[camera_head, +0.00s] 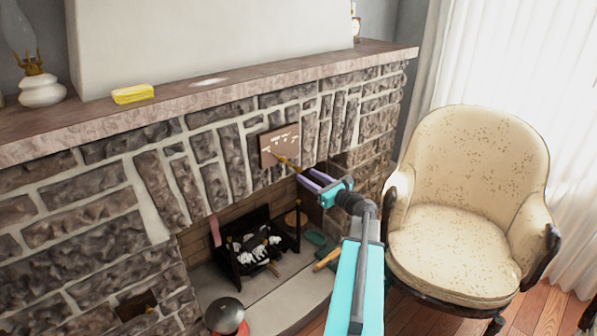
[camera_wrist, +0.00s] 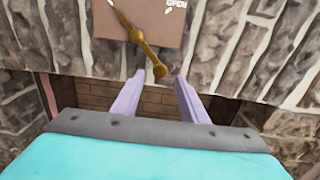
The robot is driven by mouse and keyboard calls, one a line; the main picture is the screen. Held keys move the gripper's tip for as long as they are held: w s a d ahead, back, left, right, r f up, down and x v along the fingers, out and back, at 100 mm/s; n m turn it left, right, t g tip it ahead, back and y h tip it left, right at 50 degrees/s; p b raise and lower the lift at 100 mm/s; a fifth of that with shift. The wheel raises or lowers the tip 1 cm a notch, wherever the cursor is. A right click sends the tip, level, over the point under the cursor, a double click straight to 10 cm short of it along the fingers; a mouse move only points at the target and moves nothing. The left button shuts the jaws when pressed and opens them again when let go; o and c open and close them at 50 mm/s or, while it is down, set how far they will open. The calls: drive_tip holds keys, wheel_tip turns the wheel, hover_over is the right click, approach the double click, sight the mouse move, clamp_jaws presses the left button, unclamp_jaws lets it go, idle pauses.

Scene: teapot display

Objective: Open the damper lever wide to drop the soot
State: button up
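The damper lever (camera_head: 287,161) is a brass rod on a brown plate (camera_head: 267,152) set in the stone above the firebox. In the wrist view the lever (camera_wrist: 138,38) slants down to the right and ends in a round knob. Part of the word OPEN shows at the upper right of the plate (camera_wrist: 185,30). My gripper (camera_head: 306,178) is open, with its two purple fingers just below and right of the plate. In the wrist view the knob appears between the fingertips of my gripper (camera_wrist: 161,76); I cannot tell whether they touch it.
The stone mantel (camera_head: 250,78) juts out above, with a yellow sponge (camera_head: 133,93) and an oil lamp (camera_head: 41,90) on it. A black grate (camera_head: 240,262) stands in the firebox below. A cream armchair (camera_head: 465,240) stands close on the right.

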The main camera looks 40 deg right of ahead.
sight(300, 171)
drive_tip(key=shift+w+d, duration=0.2)
drive_tip(key=shift+w, duration=2.95)
drive_tip(key=shift+c, duration=0.5)
drive_tip(key=shift+d, duration=0.1)
clamp_jaws()
